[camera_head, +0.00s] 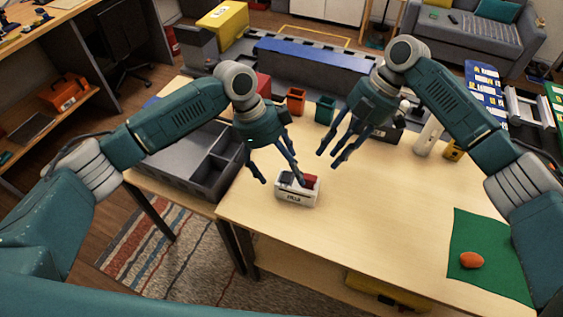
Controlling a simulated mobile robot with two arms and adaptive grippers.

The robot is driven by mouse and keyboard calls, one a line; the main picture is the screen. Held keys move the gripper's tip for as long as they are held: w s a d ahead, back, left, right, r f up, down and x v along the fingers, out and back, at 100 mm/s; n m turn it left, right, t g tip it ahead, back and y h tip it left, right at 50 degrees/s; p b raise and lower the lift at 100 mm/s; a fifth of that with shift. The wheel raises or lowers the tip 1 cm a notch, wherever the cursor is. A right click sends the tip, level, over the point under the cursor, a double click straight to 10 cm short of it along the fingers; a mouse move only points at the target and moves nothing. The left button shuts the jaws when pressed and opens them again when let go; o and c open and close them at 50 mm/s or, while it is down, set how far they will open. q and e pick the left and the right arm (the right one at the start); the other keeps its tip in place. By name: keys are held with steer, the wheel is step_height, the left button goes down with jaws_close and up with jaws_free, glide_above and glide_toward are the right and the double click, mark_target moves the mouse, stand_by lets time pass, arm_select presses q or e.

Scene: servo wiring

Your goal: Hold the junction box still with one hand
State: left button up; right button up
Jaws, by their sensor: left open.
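The junction box is a small white box (296,197) with a dark label on its front and dark and red parts on top. It stands upright on the wooden table. My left gripper (280,181) is open above the box and to its left. One fingertip overlaps the top of the box in the picture, and another hangs left of it. I cannot tell whether the fingers touch the box. My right gripper (330,158) is open and empty, above the table behind the box and to its right.
A grey divided tray (172,164) lies at the left. Orange (295,103) and teal (325,110) bins stand at the back. A green mat (490,245) with an orange object (472,260) lies front right. The table (380,215) is clear right of the box.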

mark_target(293, 184)
arm_select(q)
steer(key=x, duration=0.9)
steer(key=shift+w+f, duration=0.1)
steer(key=shift+f, duration=0.1)
